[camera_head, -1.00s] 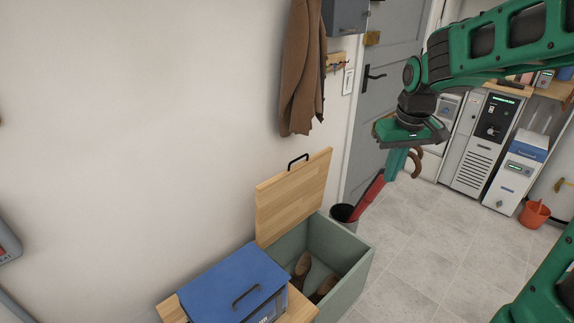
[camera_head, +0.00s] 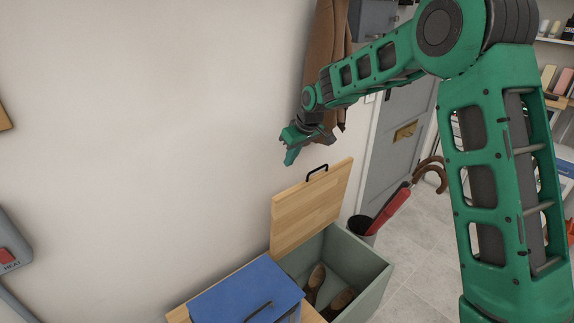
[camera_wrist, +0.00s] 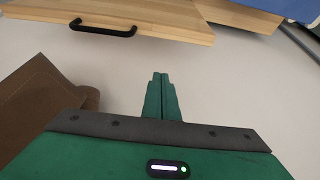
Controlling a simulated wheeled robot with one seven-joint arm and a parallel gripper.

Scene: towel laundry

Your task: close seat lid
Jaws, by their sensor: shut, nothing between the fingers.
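The wooden seat lid (camera_head: 306,210) stands raised, leaning back toward the wall, above the open green seat box (camera_head: 362,264). A black handle (camera_head: 317,171) is on its top edge. Brown shoes (camera_head: 340,301) lie inside the box. My gripper (camera_head: 289,161) is above and left of the lid, near the wall, apart from the lid, and shut with nothing in it. In the wrist view the shut fingers (camera_wrist: 160,82) point toward the wall below the lid (camera_wrist: 150,14), and the handle (camera_wrist: 103,29) shows at upper left.
A blue box (camera_head: 245,290) sits on the wooden top left of the lid. A brown coat (camera_head: 329,60) hangs close behind my gripper. A bin with a red umbrella (camera_head: 389,211) stands right of the seat. Floor beyond is clear.

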